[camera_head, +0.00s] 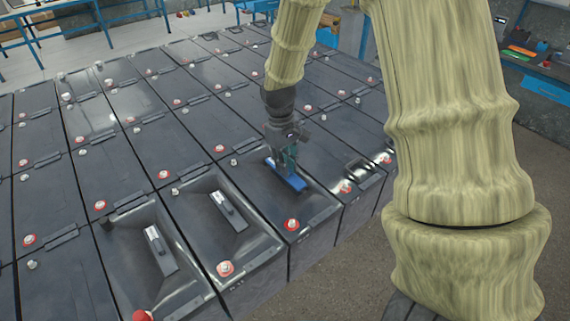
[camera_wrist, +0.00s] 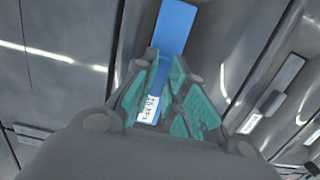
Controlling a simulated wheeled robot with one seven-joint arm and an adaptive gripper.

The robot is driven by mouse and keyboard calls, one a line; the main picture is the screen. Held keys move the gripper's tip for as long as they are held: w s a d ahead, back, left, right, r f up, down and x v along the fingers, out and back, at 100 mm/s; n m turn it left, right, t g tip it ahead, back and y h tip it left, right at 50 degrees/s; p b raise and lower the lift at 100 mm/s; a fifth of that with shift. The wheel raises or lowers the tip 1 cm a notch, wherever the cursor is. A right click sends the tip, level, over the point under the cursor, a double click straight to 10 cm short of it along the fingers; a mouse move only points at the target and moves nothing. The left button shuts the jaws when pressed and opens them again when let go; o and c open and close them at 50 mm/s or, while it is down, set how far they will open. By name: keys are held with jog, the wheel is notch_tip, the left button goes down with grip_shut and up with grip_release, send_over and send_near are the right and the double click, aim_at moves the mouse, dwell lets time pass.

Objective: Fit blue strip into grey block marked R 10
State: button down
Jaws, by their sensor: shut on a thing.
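My gripper (camera_head: 287,160) is shut on the blue strip (camera_head: 288,178), low over the top of a dark grey block (camera_head: 262,190) in the front row. In the wrist view the strip (camera_wrist: 176,28) runs between the teal finger pads, with a white label near them (camera_wrist: 149,108); its print is too small to read. I cannot tell whether the strip touches the block or sits in it. The block has a red-and-white cap (camera_head: 292,225) at its near end. The mark R 10 cannot be read on any block.
Grey blocks stand in tight rows with raised caps. Two blocks to the left have sunken tops, each with a grey bar, one nearer (camera_head: 160,250) and one beside my block (camera_head: 228,209). Floor (camera_head: 345,255) lies open in front.

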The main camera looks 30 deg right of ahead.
jog(key=shift+f+p, duration=0.5)
jog(key=shift+f, duration=0.4)
dwell(1.6)
jog(key=c, duration=0.9)
grip_release()
jog(key=shift+r, duration=0.1)
jog(key=shift+r+p, duration=3.1)
jog(key=shift+r, duration=0.35)
jog(key=shift+a+f, duration=0.1)
